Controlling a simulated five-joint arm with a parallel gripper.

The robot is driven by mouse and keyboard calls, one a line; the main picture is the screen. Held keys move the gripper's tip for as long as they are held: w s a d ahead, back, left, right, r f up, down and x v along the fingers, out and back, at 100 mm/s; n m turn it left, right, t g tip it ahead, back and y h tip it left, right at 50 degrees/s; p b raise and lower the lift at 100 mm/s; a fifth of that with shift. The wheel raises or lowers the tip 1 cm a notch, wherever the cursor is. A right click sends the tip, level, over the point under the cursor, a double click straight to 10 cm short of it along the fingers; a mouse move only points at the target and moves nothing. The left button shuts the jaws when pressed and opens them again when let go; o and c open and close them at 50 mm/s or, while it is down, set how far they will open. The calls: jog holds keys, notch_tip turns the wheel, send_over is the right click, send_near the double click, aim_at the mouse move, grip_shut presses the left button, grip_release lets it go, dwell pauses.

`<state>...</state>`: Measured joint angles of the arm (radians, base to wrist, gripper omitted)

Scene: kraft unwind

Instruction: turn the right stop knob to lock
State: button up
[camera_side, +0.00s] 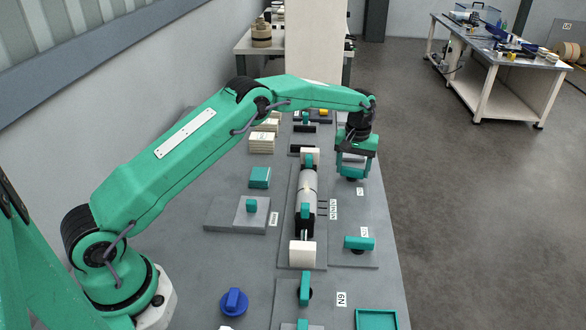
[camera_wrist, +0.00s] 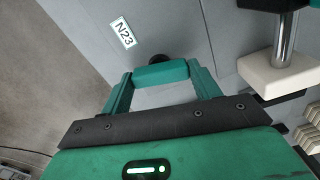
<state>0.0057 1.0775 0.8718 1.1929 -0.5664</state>
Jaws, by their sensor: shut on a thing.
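A teal bar-shaped knob (camera_wrist: 160,74) on a round black base shows in the wrist view, beside a label reading N23 (camera_wrist: 123,33). My gripper (camera_wrist: 159,82) is shut on this knob, one finger at each end of the bar. In the side view my gripper (camera_side: 353,170) is low over the far part of the right-hand grey plate, and the knob is mostly hidden by the fingers. A second teal bar knob (camera_side: 359,243) is nearer on the same plate, its bar lying crosswise. I cannot tell the lock mark.
Left of the knob plate stands a roller (camera_side: 307,190) between cream blocks (camera_side: 302,253). A blue knob (camera_side: 234,302), a teal tray (camera_side: 376,311) and another teal handle (camera_side: 304,288) are near the front. A teal block (camera_side: 260,177) is left of the roller.

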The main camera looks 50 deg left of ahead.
aim_at(353, 168)
jog(key=shift+n, duration=0.9)
jog(key=o, duration=1)
jog(key=shift+r, duration=0.15)
notch_tip(353, 168, up, 7)
jog(key=shift+r, duration=0.3)
